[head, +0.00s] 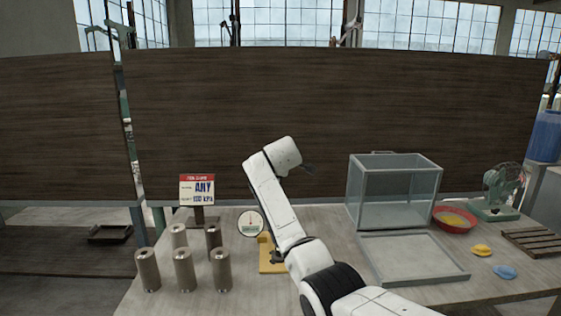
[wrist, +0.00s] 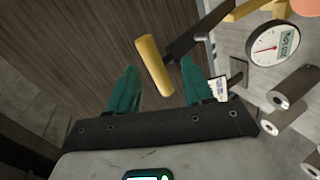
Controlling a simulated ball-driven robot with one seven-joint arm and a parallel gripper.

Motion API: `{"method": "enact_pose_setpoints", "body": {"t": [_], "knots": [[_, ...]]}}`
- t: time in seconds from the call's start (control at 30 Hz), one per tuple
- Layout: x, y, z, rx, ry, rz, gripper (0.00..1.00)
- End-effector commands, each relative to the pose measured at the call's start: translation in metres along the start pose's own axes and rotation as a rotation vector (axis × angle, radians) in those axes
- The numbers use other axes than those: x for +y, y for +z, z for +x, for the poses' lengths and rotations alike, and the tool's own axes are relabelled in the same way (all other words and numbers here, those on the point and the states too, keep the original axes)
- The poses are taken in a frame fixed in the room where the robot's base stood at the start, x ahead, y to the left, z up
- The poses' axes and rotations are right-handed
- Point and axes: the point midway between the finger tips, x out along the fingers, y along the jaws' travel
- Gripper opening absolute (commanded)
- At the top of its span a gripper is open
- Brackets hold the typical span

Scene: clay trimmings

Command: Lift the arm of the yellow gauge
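The yellow gauge stands on the table behind my arm in the head view, with its yellow base (head: 268,262) and round white dial (head: 250,223) showing. Its arm is hidden there. In the wrist view the dial (wrist: 278,43) is at the upper right, and the gauge's dark arm (wrist: 198,33) runs left to a yellow handle (wrist: 153,66). My gripper (wrist: 159,75) is open, with its two teal fingers wide apart. The handle's lower end shows between the fingertips, with a visible gap on both sides. In the head view my gripper (head: 308,169) is raised above the table.
Several metal cylinders (head: 184,270) stand left of the gauge, before a sign (head: 198,189). To the right are a clear case (head: 395,190), a shallow clear tray (head: 412,278), a red bowl (head: 440,222), a green fan (head: 500,212) and clay lumps. A dark panel (head: 330,120) stands behind.

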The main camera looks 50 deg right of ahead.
Motion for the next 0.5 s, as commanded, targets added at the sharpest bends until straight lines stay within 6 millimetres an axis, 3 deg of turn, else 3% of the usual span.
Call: {"method": "enact_pose_setpoints", "body": {"t": [0.3,0.5], "knots": [[0.001,-0.002,-0.04,0.004,0.005,0.001,0.51],[0.002,-0.002,-0.053,0.003,0.005,0.001,0.51]]}}
